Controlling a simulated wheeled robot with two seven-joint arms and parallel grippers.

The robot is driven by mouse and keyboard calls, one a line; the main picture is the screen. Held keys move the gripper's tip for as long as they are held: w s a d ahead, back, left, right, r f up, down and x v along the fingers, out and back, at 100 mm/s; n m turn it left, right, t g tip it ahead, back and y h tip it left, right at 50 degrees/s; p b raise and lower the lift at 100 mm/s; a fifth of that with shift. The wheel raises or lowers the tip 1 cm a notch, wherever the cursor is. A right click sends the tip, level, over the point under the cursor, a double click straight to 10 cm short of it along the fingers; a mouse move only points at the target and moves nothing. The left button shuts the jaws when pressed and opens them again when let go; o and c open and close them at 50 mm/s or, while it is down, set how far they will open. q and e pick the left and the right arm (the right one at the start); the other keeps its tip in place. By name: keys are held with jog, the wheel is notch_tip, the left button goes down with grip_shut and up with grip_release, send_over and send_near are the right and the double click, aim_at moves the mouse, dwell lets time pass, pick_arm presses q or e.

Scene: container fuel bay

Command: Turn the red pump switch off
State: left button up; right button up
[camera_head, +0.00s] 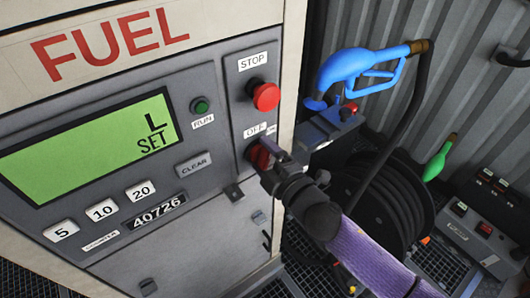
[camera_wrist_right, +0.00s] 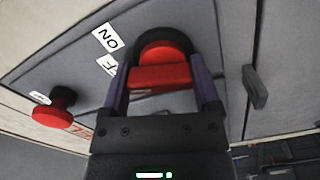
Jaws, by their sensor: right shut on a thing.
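The red pump switch (camera_head: 258,156) is a knob with a dark round base on the grey pump panel, below the OFF label (camera_head: 255,130) and a partly hidden ON label. My right gripper (camera_head: 268,163) reaches it from the lower right and covers part of it. In the right wrist view the red grip bar of the switch (camera_wrist_right: 160,77) sits between the two fingers of my right gripper (camera_wrist_right: 160,88), which are shut on it. The ON label (camera_wrist_right: 107,38) shows beside it, with the OFF label partly hidden by a finger. My left gripper is not in view.
A red STOP button (camera_head: 265,96) stands out just above the switch. A green RUN button (camera_head: 200,105) and a lit display (camera_head: 90,150) are to the left. A blue nozzle (camera_head: 360,70) and a hose reel (camera_head: 390,200) stand to the right.

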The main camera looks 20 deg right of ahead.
jog(key=shift+w+r+n, duration=0.1)
jog(key=shift+r+n, duration=0.15)
jog(key=shift+n, duration=1.55)
jog(key=o, duration=1.1)
jog(key=shift+f, duration=0.1)
jog(key=b+v, duration=0.1)
jog(key=v, duration=0.9)
